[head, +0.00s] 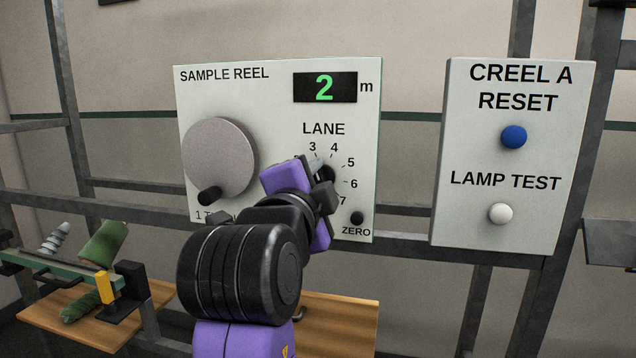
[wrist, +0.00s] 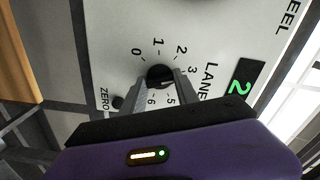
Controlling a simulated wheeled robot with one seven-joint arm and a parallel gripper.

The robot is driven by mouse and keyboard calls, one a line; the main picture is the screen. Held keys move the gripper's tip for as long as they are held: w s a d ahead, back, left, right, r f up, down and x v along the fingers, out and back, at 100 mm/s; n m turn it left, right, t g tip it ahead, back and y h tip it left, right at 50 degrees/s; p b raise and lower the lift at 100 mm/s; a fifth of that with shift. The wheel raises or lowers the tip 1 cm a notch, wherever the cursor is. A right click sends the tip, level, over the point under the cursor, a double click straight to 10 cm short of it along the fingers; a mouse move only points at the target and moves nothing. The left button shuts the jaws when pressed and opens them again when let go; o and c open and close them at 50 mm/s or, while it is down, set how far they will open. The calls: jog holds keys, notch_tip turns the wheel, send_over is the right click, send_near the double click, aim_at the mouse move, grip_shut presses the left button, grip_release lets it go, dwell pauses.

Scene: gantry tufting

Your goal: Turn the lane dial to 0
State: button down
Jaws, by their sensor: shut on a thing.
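The lane dial (wrist: 158,74) is a small black round knob on the white sample reel panel (head: 280,90), with numbers printed around it. In the wrist view 0, 1, 2, 3, 5 and 6 show, and 0 (wrist: 137,52) lies at the upper left of the knob. My gripper (wrist: 161,80) is shut on the knob, one grey finger on each side. The dial's pointer is hidden or too small to tell. In the head view my purple and black wrist covers the dial's left side and the lower numbers.
The display (head: 324,87) reads 2 m. A large grey reel crank (head: 219,158) is left of my wrist, and a small black ZERO button (head: 357,218) is just below right of the dial. The creel panel (head: 515,215) with blue and white buttons stands apart at right.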

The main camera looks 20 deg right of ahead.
jog(key=n+p, duration=0.1)
jog(key=n, duration=0.4)
jog(key=shift+n, duration=0.3)
jog(key=n+p, duration=0.3)
jog(key=n, duration=0.3)
jog(key=n+p, duration=0.5)
jog(key=n, duration=0.1)
jog(key=shift+n, duration=0.3)
jog(key=n+p, duration=0.3)
jog(key=shift+f+n+p, duration=0.1)
jog(key=shift+n+p, duration=0.8)
jog(key=shift+n, duration=0.4)
jog(key=shift+f, duration=0.1)
jog(key=c, duration=0.9)
grip_release()
